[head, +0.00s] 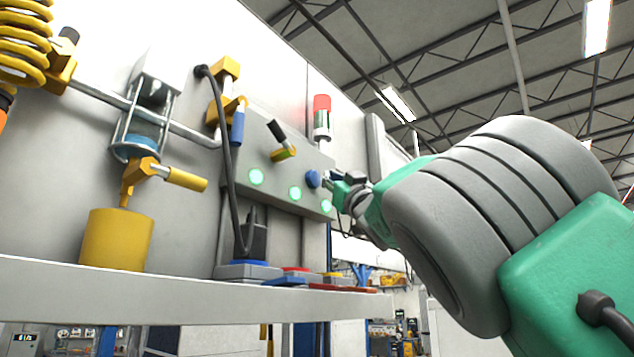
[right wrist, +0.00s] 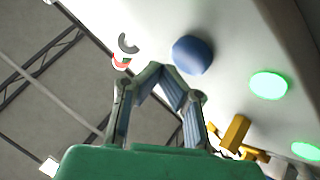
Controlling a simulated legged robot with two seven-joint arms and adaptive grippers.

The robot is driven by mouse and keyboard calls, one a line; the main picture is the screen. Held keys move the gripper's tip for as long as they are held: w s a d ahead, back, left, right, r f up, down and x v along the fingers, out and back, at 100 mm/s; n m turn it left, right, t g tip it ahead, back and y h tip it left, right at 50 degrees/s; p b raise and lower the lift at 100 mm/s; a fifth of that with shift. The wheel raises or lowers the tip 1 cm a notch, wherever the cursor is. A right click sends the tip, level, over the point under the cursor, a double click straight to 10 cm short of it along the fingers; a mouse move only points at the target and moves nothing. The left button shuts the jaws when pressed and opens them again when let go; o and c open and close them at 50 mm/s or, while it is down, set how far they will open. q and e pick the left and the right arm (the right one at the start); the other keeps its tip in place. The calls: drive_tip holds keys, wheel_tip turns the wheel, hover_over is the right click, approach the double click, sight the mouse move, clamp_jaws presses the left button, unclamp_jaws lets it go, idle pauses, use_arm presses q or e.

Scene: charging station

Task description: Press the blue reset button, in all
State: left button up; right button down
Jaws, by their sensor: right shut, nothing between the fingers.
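The blue reset button (head: 313,179) is a round knob on the face of the grey control box (head: 270,155), above the green lights. It also shows in the right wrist view (right wrist: 192,55), just up and right of my fingertips. My right gripper (head: 331,181) is shut and empty, at the right side of the button. The fingertips meet in a point in the right wrist view (right wrist: 155,68). They look very close to the button, but I cannot tell whether they touch it. My left gripper is not in view.
A yellow cylinder (head: 117,240) and black plug (head: 256,240) stand on the shelf (head: 180,292).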

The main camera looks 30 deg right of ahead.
drive_tip(key=a, duration=0.3)
drive_tip(key=shift+w+r+y, duration=0.25)
drive_tip(key=shift+r+y, duration=0.05)
drive_tip(key=shift+r, duration=0.05)
drive_tip(key=shift+d+f, duration=0.1)
drive_tip(key=shift+d, duration=0.35)
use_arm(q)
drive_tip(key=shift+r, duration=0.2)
use_arm(e)
drive_tip(key=shift+d, duration=0.2)
drive_tip(key=shift+w, duration=0.1)
